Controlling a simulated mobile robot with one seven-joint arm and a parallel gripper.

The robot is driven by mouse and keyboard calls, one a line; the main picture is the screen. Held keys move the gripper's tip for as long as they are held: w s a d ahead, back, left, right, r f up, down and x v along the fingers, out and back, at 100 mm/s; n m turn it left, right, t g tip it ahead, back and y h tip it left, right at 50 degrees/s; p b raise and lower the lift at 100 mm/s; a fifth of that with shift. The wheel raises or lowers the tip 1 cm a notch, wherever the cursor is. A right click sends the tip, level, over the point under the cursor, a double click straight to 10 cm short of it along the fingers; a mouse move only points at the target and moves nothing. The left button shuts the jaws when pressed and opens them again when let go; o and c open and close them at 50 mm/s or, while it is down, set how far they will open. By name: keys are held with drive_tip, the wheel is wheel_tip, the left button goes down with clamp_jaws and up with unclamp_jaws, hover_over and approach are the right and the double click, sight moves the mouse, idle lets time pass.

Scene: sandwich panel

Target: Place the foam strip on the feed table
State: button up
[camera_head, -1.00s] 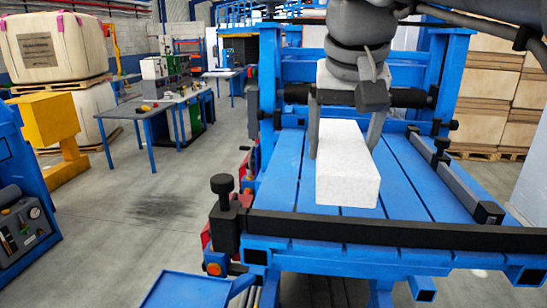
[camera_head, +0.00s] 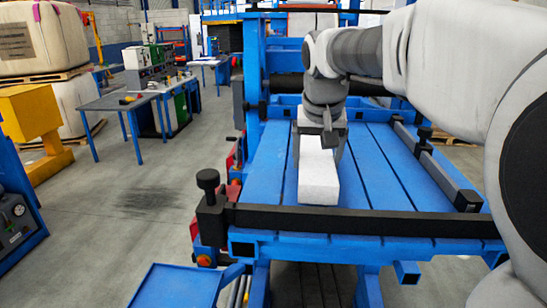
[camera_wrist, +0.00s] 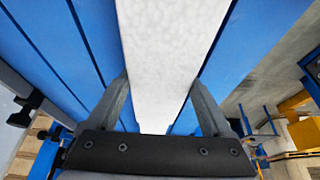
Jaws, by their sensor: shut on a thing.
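The foam strip (camera_head: 319,182) is a long white block lying lengthwise over the blue slatted feed table (camera_head: 385,160). Its near end is just behind the black front bar. My gripper (camera_head: 320,155) is shut on the strip, one finger on each long side. In the wrist view the strip (camera_wrist: 170,45) runs between both fingers of my gripper (camera_wrist: 159,82), above the blue slats (camera_wrist: 255,40). The strip's far part is hidden under my wrist in the head view. I cannot tell whether its underside touches the slats.
A black bar (camera_head: 350,220) crosses the table's front edge, with a black knob post (camera_head: 209,205) at its left end. A dark rail (camera_head: 435,165) runs along the right side. Clear slats lie on both sides of the strip.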

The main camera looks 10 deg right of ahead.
drive_tip(key=shift+f, duration=0.75)
drive_tip(key=shift+f, duration=0.2)
drive_tip(key=o, duration=1.3)
drive_tip(key=shift+r, duration=0.1)
drive_tip(key=v, duration=1.2)
drive_tip(key=shift+r, duration=0.1)
drive_tip(key=shift+s, duration=0.15)
